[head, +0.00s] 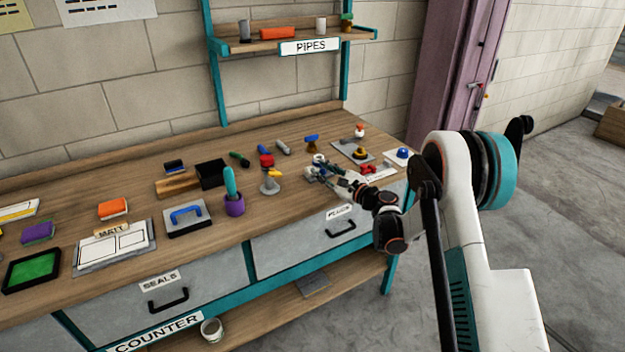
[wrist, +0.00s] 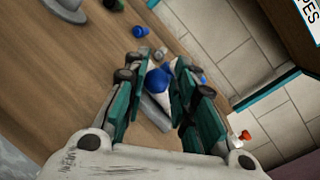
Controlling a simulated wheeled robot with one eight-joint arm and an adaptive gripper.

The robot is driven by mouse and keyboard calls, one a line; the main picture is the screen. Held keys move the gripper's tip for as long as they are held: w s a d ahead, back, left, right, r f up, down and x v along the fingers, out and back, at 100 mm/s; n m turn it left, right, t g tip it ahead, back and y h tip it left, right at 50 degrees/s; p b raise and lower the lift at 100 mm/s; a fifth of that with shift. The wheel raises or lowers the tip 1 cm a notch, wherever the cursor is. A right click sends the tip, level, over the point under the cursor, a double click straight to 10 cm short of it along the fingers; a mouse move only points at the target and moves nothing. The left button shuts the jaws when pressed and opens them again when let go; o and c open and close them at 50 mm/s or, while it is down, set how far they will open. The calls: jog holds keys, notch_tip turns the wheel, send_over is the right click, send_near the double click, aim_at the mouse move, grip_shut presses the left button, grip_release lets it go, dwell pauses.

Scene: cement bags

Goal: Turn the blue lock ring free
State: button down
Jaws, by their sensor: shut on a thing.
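My gripper (head: 322,171) is over the worktop near its front right part, above the drawer labelled PLUGS. In the wrist view, my gripper (wrist: 164,75) has its teal-and-dark fingers on both sides of a rounded blue piece, which looks like the blue lock ring (wrist: 157,79). The gripper is shut on it. A pale grey part shows just below the blue piece, between the fingers. The fingers hide much of the ring's sides, so I cannot tell how far it is turned. In the head view the gripper covers the ring.
Left of my gripper stands a red-topped fitting (head: 267,168), then a purple cup (head: 234,205). Right of it are red pieces (head: 368,169) and a blue knob on a white plate (head: 403,153). A pipe shelf (head: 350,37) rises behind.

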jog(key=n+g+y, duration=0.3)
jog(key=shift+w+d+f+g+b, duration=0.2)
jog(key=shift+d+g+b, duration=0.1)
jog(key=shift+d+b, duration=0.1)
jog(key=shift+w+d+f+n+g+y+b, duration=0.15)
jog(key=shift+d+n+g+y, duration=0.15)
jog(key=shift+n+g, duration=0.45)
jog(key=shift+w+d+r+n+g+y+b, duration=0.15)
jog(key=shift+n+g+y, duration=0.35)
jog(key=shift+g, duration=0.5)
jog(key=shift+w+d+f+n+g+y+b, duration=0.1)
jog(key=shift+d+n+g+y, duration=0.2)
jog(key=shift+n+g, duration=0.45)
jog(key=shift+g, duration=0.3)
jog(key=c, duration=1.4)
grip_release()
jog(key=shift+a, duration=0.15)
jog(key=shift+d, duration=0.65)
jog(key=v, duration=1.1)
jog(key=shift+s+a, duration=0.1)
jog(key=shift+s, duration=0.05)
